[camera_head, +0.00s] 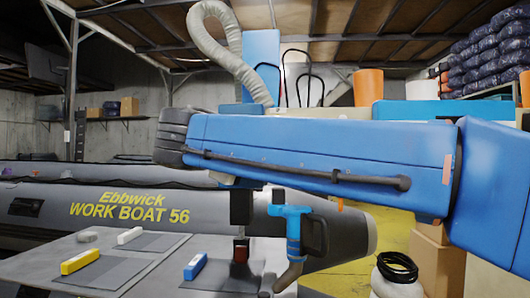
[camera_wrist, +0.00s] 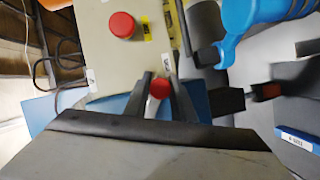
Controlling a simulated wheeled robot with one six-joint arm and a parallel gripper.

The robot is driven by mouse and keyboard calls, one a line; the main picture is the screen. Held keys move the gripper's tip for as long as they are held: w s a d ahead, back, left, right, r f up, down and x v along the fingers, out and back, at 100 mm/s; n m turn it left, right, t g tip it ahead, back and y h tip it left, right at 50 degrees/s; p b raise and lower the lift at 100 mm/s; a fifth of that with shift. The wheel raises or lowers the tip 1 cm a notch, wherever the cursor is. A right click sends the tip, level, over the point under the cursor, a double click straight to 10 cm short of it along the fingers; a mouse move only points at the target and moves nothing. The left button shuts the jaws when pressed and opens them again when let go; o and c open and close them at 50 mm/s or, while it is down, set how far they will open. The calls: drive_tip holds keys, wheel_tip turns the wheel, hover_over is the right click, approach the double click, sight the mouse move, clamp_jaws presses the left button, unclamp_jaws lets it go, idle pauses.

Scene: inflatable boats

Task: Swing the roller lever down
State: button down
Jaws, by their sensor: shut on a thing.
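In the wrist view, my gripper (camera_wrist: 160,98) has its two dark fingers around a round red knob (camera_wrist: 159,88), which appears to be the end of the roller lever. The fingers are shut on it. The lever's shaft and pivot do not show clearly. A pale machine housing (camera_wrist: 105,55) stands behind it, with a larger red button (camera_wrist: 122,24) on its face.
A grey bench (camera_head: 140,270) holds a yellow block (camera_head: 80,262) and white and blue blocks. A blue hand tool (camera_head: 292,225) hangs near its right end, also close in the wrist view (camera_wrist: 240,25). A grey boat (camera_head: 50,208) lies behind. Cardboard boxes (camera_head: 440,262) stand right.

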drive_tip(key=shift+a+f+m, duration=0.15)
drive_tip(key=shift+f+m, duration=0.05)
drive_tip(key=shift+m, duration=0.1)
drive_tip(key=shift+f, duration=0.1)
drive_tip(key=c, duration=1.5)
unclamp_jaws()
drive_tip(key=v, duration=1.7)
drive_tip(key=shift+s+a+r, duration=0.15)
drive_tip(key=shift+r, duration=0.2)
